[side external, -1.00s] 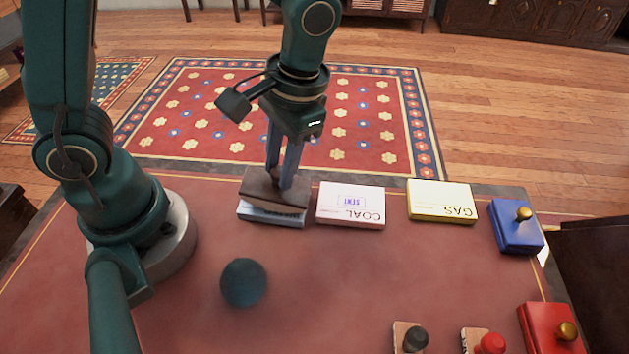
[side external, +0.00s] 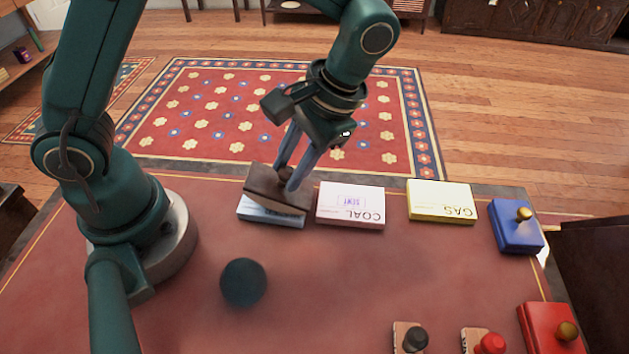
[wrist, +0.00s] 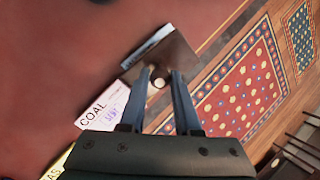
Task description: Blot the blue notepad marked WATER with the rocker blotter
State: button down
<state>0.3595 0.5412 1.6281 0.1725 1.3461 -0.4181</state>
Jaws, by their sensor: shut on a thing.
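The rocker blotter (side external: 264,193), dark brown with a pale curved underside, is in my gripper (side external: 286,178). The gripper's two fingers are shut on its knob. The blotter is tilted, lower toward the right in the side view, and lies over the light blue notepad (side external: 266,213). It hides most of the pad's top, so the WATER mark cannot be read. The blotter seems to touch the pad, but the contact is hard to see. The wrist view shows the blotter (wrist: 172,52) between the fingertips (wrist: 162,76) and a strip of the blue pad (wrist: 148,46).
The white-pink COAL pad (side external: 350,207), with a purple SENT stamp mark, sits close on the right. Farther right are the yellow GAS pad (side external: 440,202) and a blue box (side external: 514,235) with a brass knob. A red box (side external: 545,330) and two stamps (side external: 410,338) stand at front right.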

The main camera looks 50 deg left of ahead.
aim_at(271, 181)
jog(key=shift+s+a+t+h, duration=0.5)
jog(key=shift+a+t+h, duration=0.05)
jog(key=shift+t+h, duration=0.25)
jog(key=shift+s, duration=0.1)
jog(key=shift+a+h, duration=0.15)
jog(key=shift+h, duration=0.15)
jog(key=shift+s+a+t+h, duration=0.4)
jog(key=shift+s+t+h, duration=0.15)
jog(key=shift+t, duration=0.25)
jog(key=shift+w, duration=0.1)
jog(key=shift+w+d+g+y, duration=0.55)
jog(key=shift+d+g+y, duration=0.05)
jog(key=shift+g+y, duration=0.25)
jog(key=shift+r, duration=0.1)
